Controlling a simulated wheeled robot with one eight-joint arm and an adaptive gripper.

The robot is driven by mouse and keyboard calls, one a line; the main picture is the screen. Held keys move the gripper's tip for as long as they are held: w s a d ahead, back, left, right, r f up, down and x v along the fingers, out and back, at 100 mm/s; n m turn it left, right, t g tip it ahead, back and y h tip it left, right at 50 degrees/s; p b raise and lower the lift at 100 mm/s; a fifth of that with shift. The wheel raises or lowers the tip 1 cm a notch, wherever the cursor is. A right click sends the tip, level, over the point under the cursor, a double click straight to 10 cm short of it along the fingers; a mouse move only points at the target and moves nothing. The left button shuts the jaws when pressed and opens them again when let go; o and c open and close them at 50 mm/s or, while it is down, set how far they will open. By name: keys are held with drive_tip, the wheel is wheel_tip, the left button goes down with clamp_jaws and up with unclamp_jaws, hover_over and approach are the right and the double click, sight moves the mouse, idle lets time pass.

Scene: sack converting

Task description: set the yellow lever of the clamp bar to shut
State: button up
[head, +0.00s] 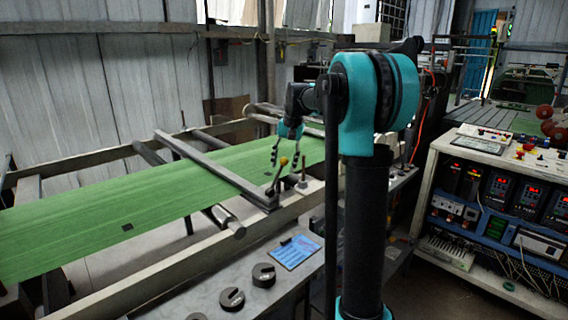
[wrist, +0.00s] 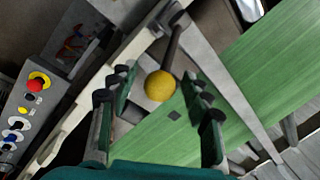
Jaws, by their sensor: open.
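The clamp bar (head: 205,165) lies across the green sack web (head: 110,215) in the head view. Its lever (head: 277,175) stands up at the bar's near end and ends in a yellow knob (head: 284,161). In the wrist view the yellow knob (wrist: 160,86) sits between the two fingers, with the dark lever arm (wrist: 174,45) running up from it to a pivot on the clamp bar (wrist: 222,85). My gripper (head: 285,160) is open and points down around the knob; it also shows in the wrist view (wrist: 160,100). Gaps show between knob and fingers, and I cannot tell the depth.
A bench with several dark slotted weights (head: 232,299) and a blue card (head: 295,251) is in front. A control cabinet (head: 480,210) stands at the right. A box with a red button (wrist: 38,82) shows left in the wrist view. Frame rails run beside the web.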

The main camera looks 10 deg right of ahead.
clamp_jaws()
idle(0.3)
drive_tip(key=shift+a, duration=0.1)
drive_tip(key=shift+s+a+r+t+h, duration=0.55)
drive_tip(key=shift+a+t+h, duration=0.05)
drive_tip(key=shift+a+h, duration=0.2)
drive_tip(key=s+a+n+t+h, duration=0.1)
drive_tip(key=s+a+t+h, duration=0.4)
drive_tip(key=a+h, duration=0.3)
drive_tip(key=shift+s+a+f+t, duration=0.4)
drive_tip(key=shift+s+a+f, duration=0.05)
drive_tip(key=shift+s+a, duration=0.25)
